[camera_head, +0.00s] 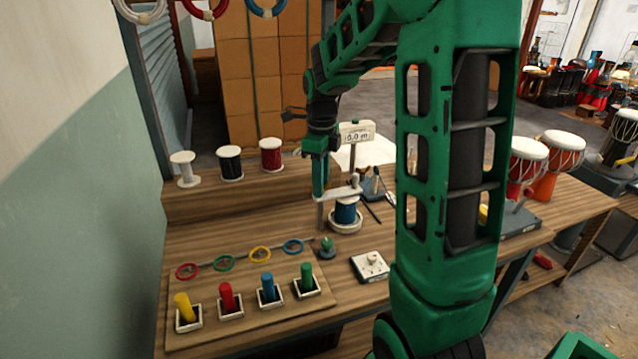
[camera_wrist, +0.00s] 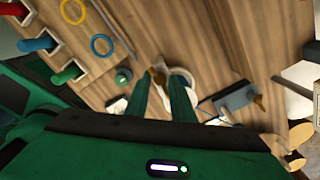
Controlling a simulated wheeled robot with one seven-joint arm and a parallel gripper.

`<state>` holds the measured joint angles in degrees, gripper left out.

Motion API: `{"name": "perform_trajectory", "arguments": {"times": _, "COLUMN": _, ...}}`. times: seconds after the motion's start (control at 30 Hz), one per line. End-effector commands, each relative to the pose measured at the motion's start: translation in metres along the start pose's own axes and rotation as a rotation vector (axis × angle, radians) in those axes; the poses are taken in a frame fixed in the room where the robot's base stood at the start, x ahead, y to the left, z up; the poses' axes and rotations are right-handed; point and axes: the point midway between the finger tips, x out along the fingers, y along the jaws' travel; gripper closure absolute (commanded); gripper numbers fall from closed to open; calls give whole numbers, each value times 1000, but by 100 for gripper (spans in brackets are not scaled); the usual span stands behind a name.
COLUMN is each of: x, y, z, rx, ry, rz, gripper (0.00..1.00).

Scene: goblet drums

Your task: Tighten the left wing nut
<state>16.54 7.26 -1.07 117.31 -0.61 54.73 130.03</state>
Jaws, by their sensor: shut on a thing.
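My gripper (camera_head: 320,190) reaches down over the bench to the left end of a pale clamp bar (camera_head: 342,192). The bar lies across the top of a blue spool (camera_head: 346,211) on a round white base. In the wrist view my two green fingers (camera_wrist: 160,80) stand slightly apart, with a brass-coloured wing nut (camera_wrist: 157,76) between their tips. This appears to be the left wing nut, and my gripper is shut on it. In the head view the fingers hide it. Another small brownish part (camera_head: 356,181) shows at the bar's right side.
A display sign (camera_head: 357,133) stands behind the clamp. A dark tool holder (camera_head: 372,186) is close on the right. A white switch box (camera_head: 370,266) and a small green-topped knob (camera_head: 327,248) sit in front. Coloured pegs (camera_head: 268,288) and rings fill the front left. Spools (camera_head: 230,163) stand on the back shelf.

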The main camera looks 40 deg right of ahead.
Motion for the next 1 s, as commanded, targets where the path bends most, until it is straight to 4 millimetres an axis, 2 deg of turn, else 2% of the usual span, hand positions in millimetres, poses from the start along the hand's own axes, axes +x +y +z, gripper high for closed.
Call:
{"name": "perform_trajectory", "arguments": {"times": 0.1, "x": -1, "y": -2, "z": 2, "rx": 0, "ry": -6, "rz": -6, "gripper": 100}}
{"name": "perform_trajectory", "arguments": {"times": 0.13, "x": -1, "y": -2, "z": 2, "rx": 0, "ry": -6, "rz": -6, "gripper": 71}}
{"name": "perform_trajectory", "arguments": {"times": 0.17, "x": -1, "y": -2, "z": 2, "rx": 0, "ry": -5, "rz": -6, "gripper": 64}}
{"name": "perform_trajectory", "arguments": {"times": 0.57, "x": -6, "y": -1, "z": 1, "rx": -1, "ry": -3, "rz": -3, "gripper": 64}}
{"name": "perform_trajectory", "arguments": {"times": 0.67, "x": -18, "y": -1, "z": 1, "rx": -1, "ry": -3, "rz": -4, "gripper": 64}}
{"name": "perform_trajectory", "arguments": {"times": 1.0, "x": -80, "y": -1, "z": 2, "rx": -1, "ry": -3, "rz": -4, "gripper": 64}}
